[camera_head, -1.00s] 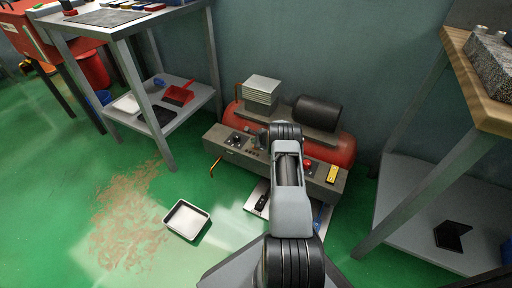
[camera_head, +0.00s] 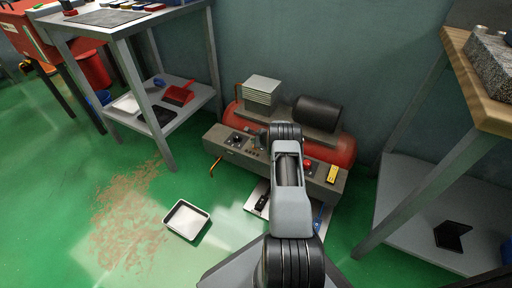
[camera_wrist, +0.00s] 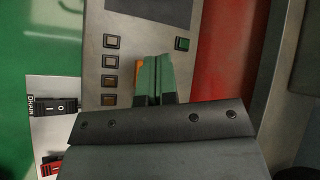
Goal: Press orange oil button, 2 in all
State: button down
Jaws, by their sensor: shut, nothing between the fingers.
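My gripper (camera_wrist: 152,75) is shut and empty, its two green fingertips together over the grey control panel (camera_wrist: 138,30) in the wrist view. An orange patch (camera_wrist: 139,70), probably the orange button, shows at the left edge of the fingers; they hide the rest of it. I cannot tell whether the fingertips touch it.
A white plate with a DRAIN rocker switch (camera_wrist: 60,106) and a red switch (camera_wrist: 52,167) lies left of the panel. A red round button (camera_head: 307,163) and yellow block (camera_head: 332,174) sit at the panel's right. A white tray (camera_head: 170,222) is on the floor. Tables stand either side.

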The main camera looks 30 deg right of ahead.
jog(key=shift+f+b, duration=0.9)
jog(key=shift+b, duration=0.35)
dwell(1.1)
jog(key=shift+r, duration=0.15)
jog(key=shift+r+p, duration=0.4)
jog(key=shift+r, duration=0.35)
jog(key=shift+r, duration=0.1)
jog(key=shift+r+p, duration=1.35)
jog(key=shift+r, duration=1.05)
dwell(0.9)
notch_tip(320, 180, up, 4)
jog(key=p, duration=0.6)
jog(key=shift+f, duration=0.15)
